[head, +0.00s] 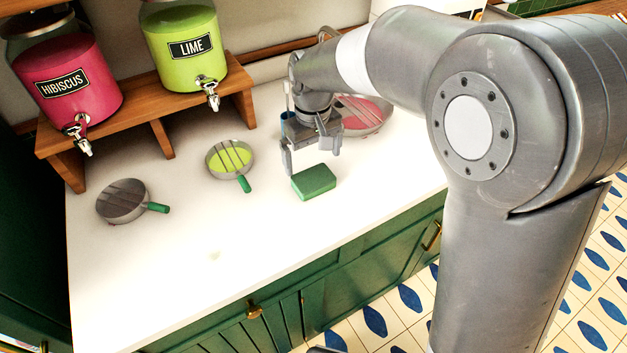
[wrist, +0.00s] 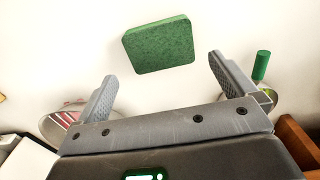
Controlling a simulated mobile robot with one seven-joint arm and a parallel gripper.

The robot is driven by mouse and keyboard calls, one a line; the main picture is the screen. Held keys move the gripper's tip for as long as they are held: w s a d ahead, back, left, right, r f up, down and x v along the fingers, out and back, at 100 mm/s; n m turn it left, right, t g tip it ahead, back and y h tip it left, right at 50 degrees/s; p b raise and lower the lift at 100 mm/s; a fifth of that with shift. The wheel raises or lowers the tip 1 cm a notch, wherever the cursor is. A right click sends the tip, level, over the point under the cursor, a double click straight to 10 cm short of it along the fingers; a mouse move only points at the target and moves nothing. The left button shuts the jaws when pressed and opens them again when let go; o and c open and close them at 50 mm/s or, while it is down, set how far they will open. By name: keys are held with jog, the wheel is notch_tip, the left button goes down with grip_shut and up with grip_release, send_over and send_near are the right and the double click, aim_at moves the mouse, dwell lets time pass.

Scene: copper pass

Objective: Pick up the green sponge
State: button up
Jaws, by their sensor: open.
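The green sponge (head: 314,182) lies flat on the white counter, near its front edge, in the head view. In the wrist view the sponge (wrist: 159,45) shows whole, just beyond the fingertips and roughly between their lines. My gripper (head: 311,160) is above the counter, beside and behind the sponge, apart from it. Its two fingers stand wide apart in the wrist view (wrist: 163,70), with nothing between them. No part of the sponge is hidden.
A strainer (head: 230,157) with yellow-green contents and a green handle sits left of my gripper. An empty-looking strainer (head: 122,201) is farther left. A pink-filled one (head: 362,113) stands behind my gripper. Hibiscus (head: 70,82) and lime (head: 186,45) dispensers stand on a wooden shelf (head: 160,137). The front-left counter (head: 190,280) is clear.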

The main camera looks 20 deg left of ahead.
aim_at(313, 177)
jog(key=shift+s+d+f, duration=0.1)
jog(key=shift+s+f, duration=0.05)
jog(key=shift+f, duration=3)
jog(key=shift+c, duration=0.3)
jog(key=c, duration=0.8)
jog(key=shift+r, duration=0.1)
